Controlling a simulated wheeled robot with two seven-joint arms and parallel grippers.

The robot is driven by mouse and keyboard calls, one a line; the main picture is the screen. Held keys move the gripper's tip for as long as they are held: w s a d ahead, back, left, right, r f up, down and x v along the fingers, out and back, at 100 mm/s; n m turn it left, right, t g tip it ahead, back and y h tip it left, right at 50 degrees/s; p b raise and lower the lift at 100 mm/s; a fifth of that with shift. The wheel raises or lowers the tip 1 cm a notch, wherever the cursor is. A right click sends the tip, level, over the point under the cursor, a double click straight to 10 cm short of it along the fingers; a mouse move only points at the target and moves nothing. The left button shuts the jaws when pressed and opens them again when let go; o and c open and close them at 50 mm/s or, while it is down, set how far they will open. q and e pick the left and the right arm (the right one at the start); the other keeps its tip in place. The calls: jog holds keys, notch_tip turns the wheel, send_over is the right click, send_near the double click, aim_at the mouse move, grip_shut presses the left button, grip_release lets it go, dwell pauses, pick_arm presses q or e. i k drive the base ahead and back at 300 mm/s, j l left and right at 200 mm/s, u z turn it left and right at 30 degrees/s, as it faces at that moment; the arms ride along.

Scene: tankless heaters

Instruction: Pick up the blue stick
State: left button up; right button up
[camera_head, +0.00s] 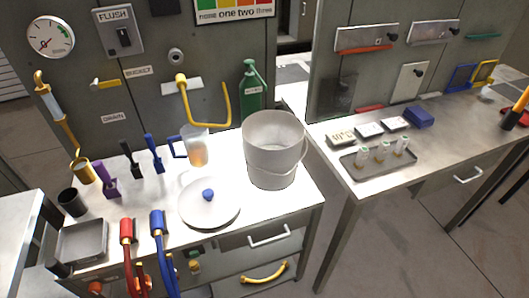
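A short blue stick-like piece (153,155) stands tilted on the left worktop, beside a similar black piece (130,160) and left of a clear jug with a blue handle (195,150). A purple piece of like shape (108,185) stands further left. A longer blue handle (158,224) rises at the front edge of the same worktop, beside a red one (127,232). From this view I cannot tell for sure which blue piece is the stick. Neither of my grippers shows in the head view.
A grey bucket (272,150), a white lid with blue knob (209,213), a black cup (72,202) and a grey tray (82,241) crowd the left worktop. A green bottle (252,90) stands behind. The right table (440,125) holds a tray of white cylinders.

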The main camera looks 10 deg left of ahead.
aim_at(148, 138)
jog(key=i+l+u, duration=0.25)
jog(key=l+u, duration=0.25)
jog(key=i+l+u, duration=0.25)
jog(key=k+l, duration=0.1)
